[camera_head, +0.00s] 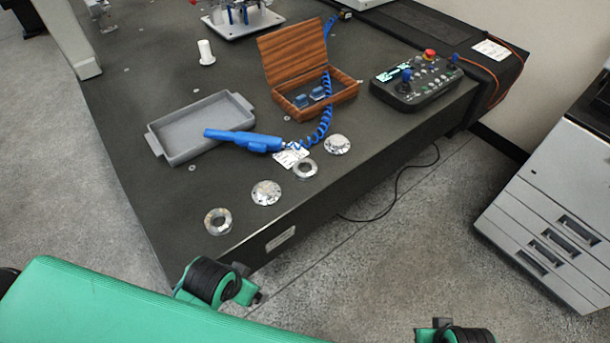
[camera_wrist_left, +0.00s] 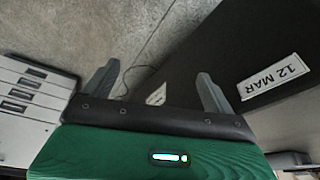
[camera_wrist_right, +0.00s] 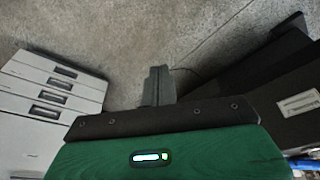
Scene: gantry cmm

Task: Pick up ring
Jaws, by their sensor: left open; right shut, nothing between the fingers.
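Two metal rings lie flat on the dark table near its front edge. One ring (camera_head: 218,222) is at the near left corner; the other ring (camera_head: 305,168) is farther right, beside a white label. My left gripper (camera_wrist_left: 158,85) is open and empty in the left wrist view, with floor and the table's side beyond it. My right gripper (camera_wrist_right: 158,86) is shut and empty over floor in the right wrist view. Neither wrist view shows a ring. In the head view, parts of my arms show at the bottom, off the table's front edge.
Two round metal flanges (camera_head: 266,193) (camera_head: 337,145) lie among the rings. Behind are a grey tray (camera_head: 185,150), a blue probe (camera_head: 243,139) with coiled cable, an open wooden box (camera_head: 318,103) and a control panel (camera_head: 415,82). A drawer cabinet (camera_head: 550,215) stands right.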

